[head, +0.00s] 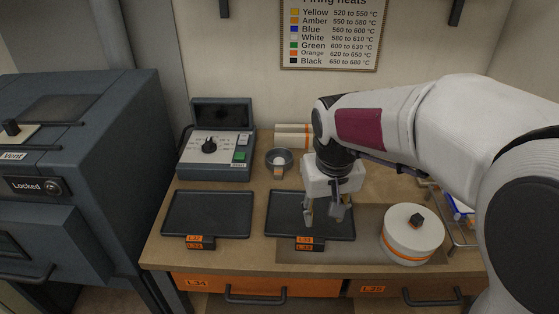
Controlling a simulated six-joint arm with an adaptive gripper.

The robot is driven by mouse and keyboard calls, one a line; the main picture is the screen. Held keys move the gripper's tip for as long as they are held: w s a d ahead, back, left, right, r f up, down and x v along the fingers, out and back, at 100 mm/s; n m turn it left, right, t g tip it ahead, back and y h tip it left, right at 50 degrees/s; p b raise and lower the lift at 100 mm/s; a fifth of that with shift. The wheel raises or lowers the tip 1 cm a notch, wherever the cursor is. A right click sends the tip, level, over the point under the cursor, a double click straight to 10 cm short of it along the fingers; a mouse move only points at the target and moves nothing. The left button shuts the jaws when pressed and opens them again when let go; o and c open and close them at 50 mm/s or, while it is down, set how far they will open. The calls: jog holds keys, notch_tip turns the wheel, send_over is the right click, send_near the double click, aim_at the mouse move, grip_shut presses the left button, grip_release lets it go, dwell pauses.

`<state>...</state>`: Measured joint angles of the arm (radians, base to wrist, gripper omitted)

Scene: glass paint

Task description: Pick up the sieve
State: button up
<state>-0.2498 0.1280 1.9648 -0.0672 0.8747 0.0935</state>
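A small round dish-like thing with a dark grey rim and a short tan handle (279,159), which looks like the sieve, sits on the worktop behind the trays. It stands between the control box and my arm. My gripper (325,216) points down over the right-hand dark tray, in front of and to the right of the sieve. Its fingers are apart with nothing visible between them. I cannot tell whether the fingertips touch the tray.
A left dark tray (207,214) and a right dark tray (283,221) lie on the worktop (165,252). A control box (215,155) stands behind the left one. A white lidded pot (411,240) stands right of my gripper. A dark kiln-like cabinet (85,140) fills the left.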

jog(key=shift+t, duration=0.4)
jog(key=w+a+f, duration=0.2)
jog(key=w+a, duration=0.1)
jog(key=w, duration=0.2)
jog(key=w+a+f, duration=0.3)
jog(key=w, duration=0.2)
jog(key=w+a+f, duration=0.2)
jog(key=w+a, duration=0.1)
jog(key=w, duration=0.3)
jog(key=shift+f, duration=0.25)
jog(key=w, duration=0.1)
jog(key=w+a, duration=0.1)
jog(key=w, duration=0.1)
jog(key=shift+w+a+r+m+t, duration=0.1)
jog(key=shift+m+t, duration=0.2)
jog(key=shift+m, duration=0.1)
jog(key=shift+m+t, duration=0.6)
jog(key=shift+m, duration=0.1)
jog(key=w+r, duration=0.3)
jog(key=shift+w+a+r, duration=0.1)
jog(key=shift+w+a, duration=0.1)
jog(key=shift+a, duration=0.2)
jog(key=shift+x, duration=0.85)
jog(key=shift+w+f, duration=0.2)
jog(key=shift+f, duration=0.2)
jog(key=shift+f, duration=0.1)
